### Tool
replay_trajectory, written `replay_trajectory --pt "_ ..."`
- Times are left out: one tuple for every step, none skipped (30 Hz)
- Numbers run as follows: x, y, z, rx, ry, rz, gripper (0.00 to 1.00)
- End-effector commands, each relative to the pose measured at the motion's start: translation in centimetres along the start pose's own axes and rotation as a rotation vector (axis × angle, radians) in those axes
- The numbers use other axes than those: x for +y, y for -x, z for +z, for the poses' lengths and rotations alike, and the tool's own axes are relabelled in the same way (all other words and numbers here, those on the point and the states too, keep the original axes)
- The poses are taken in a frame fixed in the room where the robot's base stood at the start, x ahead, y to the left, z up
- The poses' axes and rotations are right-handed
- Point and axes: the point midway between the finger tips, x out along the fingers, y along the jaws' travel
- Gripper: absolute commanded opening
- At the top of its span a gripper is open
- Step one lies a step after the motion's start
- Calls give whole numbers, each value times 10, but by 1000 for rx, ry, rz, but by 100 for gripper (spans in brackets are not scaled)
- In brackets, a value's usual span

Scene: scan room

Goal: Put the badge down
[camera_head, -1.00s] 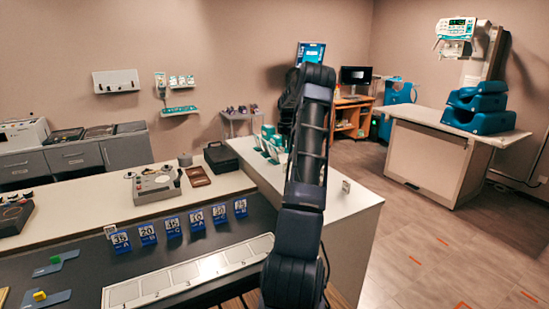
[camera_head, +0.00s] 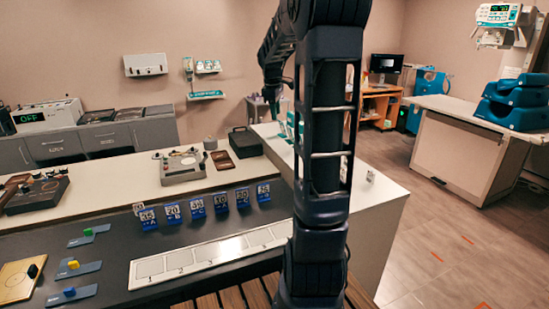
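My arm rises through the middle of the head view and bends over to the left. My gripper (camera_head: 273,103) hangs at its far end, above the white counter, small and partly dark. I cannot tell whether its fingers are open or shut, or whether a badge is in them. No item is clearly recognisable as the badge. Blue numbered tags, such as the leftmost one (camera_head: 148,219), stand in a row on the dark bench. Flat blue cards with a green (camera_head: 88,232), a yellow (camera_head: 73,264) and a blue (camera_head: 69,292) block lie at the left.
A white strip with numbered spaces (camera_head: 160,268) lies in front of the tags. A grey device (camera_head: 181,167), a brown flat item (camera_head: 222,161) and a black case (camera_head: 245,143) stand on the white counter (camera_head: 105,185). A beige board (camera_head: 18,282) lies at lower left.

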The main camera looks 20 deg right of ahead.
Motion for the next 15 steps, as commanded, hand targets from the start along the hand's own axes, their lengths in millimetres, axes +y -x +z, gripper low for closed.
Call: replay_trajectory --pt "-18 10 2 6 -33 12 34" --pt "-28 15 2 11 -57 18 34" --pt "-41 20 4 18 -90 24 34" --pt "-51 23 6 23 -116 28 34" --pt "-61 27 7 30 -141 33 34" --pt "-74 32 10 38 -175 38 34" --pt "-84 35 12 45 -199 42 34" --pt "-93 37 14 52 -224 45 34" --pt "-106 40 17 61 -258 49 34" --pt "-116 43 20 69 -283 52 34" --pt "-126 45 23 77 -309 53 34" --pt "-139 47 26 88 -342 55 34" --pt "-148 49 29 97 -367 56 34" --pt "-158 50 32 106 -393 57 34" --pt "-170 51 36 118 -427 58 34"
